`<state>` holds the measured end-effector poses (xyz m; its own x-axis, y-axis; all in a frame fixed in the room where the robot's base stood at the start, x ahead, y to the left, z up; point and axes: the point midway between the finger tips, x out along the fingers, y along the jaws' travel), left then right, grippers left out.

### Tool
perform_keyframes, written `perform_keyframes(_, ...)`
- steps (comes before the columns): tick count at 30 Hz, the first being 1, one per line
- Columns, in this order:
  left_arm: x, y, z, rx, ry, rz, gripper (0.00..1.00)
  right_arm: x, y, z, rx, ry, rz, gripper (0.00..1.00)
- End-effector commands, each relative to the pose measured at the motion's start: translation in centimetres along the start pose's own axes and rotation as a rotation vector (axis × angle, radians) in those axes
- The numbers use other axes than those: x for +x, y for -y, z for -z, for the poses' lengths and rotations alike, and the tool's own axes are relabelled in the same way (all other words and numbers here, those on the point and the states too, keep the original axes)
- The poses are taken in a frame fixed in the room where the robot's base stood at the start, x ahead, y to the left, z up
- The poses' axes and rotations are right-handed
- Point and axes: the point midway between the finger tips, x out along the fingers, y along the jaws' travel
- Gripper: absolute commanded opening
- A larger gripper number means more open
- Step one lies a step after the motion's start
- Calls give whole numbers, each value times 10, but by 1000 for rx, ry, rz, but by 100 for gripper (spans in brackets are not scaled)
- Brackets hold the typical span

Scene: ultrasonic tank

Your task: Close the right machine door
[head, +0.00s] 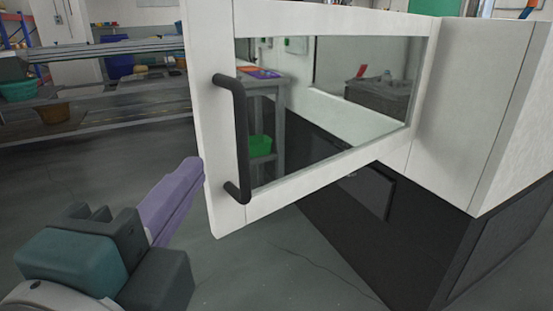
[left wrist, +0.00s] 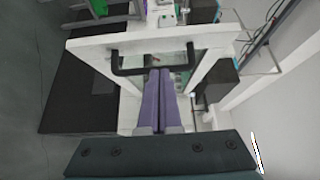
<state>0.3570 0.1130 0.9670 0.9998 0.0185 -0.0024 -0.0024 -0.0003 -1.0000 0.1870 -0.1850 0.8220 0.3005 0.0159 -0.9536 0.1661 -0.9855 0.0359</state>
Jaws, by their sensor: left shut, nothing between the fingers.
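The machine door (head: 225,217) is a white frame around a clear window. It stands swung open from the white and black machine (head: 470,110). A black bar handle (head: 240,140) is fixed near its free left edge. My left gripper (head: 193,168) has purple fingers, shut and empty. Its tips are close to the door's free edge, left of the handle; I cannot tell whether they touch. In the left wrist view the fingers (left wrist: 159,85) point at the door, with the handle (left wrist: 130,68) across their tips' level. My right gripper is not in view.
A shelf rack (head: 100,120) with a teal bin (head: 18,90) and a brown bin (head: 54,113) stands at the back left. A green bin (head: 260,146) shows through the window. Grey floor (head: 290,265) is free in front of the door.

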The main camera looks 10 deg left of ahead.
Motion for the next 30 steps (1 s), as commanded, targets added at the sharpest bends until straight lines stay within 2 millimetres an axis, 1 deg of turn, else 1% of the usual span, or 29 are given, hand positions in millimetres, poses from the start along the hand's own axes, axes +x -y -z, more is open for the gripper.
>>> perform_keyframes(5, 21, 5, 0, 3, -1, 5, 0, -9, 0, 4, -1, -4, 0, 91)
perform_keyframes(9, 47, 5, 0, 2, 1, 5, 0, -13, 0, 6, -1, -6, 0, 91)
perform_keyframes(15, 80, 3, 0, 2, 0, 3, 0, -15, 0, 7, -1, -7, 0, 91)
perform_keyframes(18, 91, 2, 0, 1, 0, 2, 0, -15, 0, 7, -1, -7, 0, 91)
perform_keyframes(22, 98, 2, 0, -1, 1, 1, 0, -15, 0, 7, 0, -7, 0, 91)
perform_keyframes(30, 98, 2, 0, -1, 1, 0, 0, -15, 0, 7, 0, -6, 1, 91)
